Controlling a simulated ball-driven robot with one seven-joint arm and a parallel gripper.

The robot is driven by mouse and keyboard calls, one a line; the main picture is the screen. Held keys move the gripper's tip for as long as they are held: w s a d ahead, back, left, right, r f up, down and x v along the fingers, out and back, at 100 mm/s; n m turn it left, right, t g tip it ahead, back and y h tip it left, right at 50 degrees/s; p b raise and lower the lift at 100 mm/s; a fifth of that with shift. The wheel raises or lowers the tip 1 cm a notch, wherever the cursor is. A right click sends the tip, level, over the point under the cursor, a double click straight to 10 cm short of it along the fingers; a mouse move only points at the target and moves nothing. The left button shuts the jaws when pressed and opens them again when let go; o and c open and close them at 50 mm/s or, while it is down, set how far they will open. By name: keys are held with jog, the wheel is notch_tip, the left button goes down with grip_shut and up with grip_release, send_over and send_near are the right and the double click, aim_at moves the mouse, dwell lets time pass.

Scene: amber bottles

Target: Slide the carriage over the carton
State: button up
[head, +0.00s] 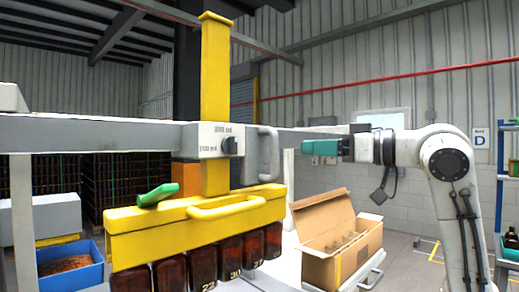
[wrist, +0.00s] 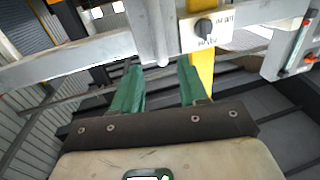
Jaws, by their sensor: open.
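The carriage (head: 211,141) is a grey block with a dial, riding on a long grey rail. It carries a yellow column (head: 215,75) and a yellow lifting head (head: 190,225), with a row of amber bottles (head: 229,258) hanging below. A grey upright handle (head: 268,155) is on the carriage's right side; a grey bar, apparently this handle, shows in the wrist view (wrist: 152,30). The open cardboard carton (head: 345,262) with dividers stands to the right of the bottles. My gripper (head: 308,147) is open and empty, right of the handle; its green fingers also show in the wrist view (wrist: 161,75).
The carton stands on a light-coloured support (head: 372,270). The lifting head has a yellow bar handle (head: 225,207) and a green lever (head: 157,195). A blue bin (head: 72,270) is at the left, and a blue rack (head: 503,190) at the far right.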

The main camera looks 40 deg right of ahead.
aim_at(275, 168)
jog(key=p+x, duration=0.2)
jog(key=x, duration=0.8)
jog(key=shift+w+a, duration=0.15)
jog(key=shift+w, duration=0.15)
grip_shut()
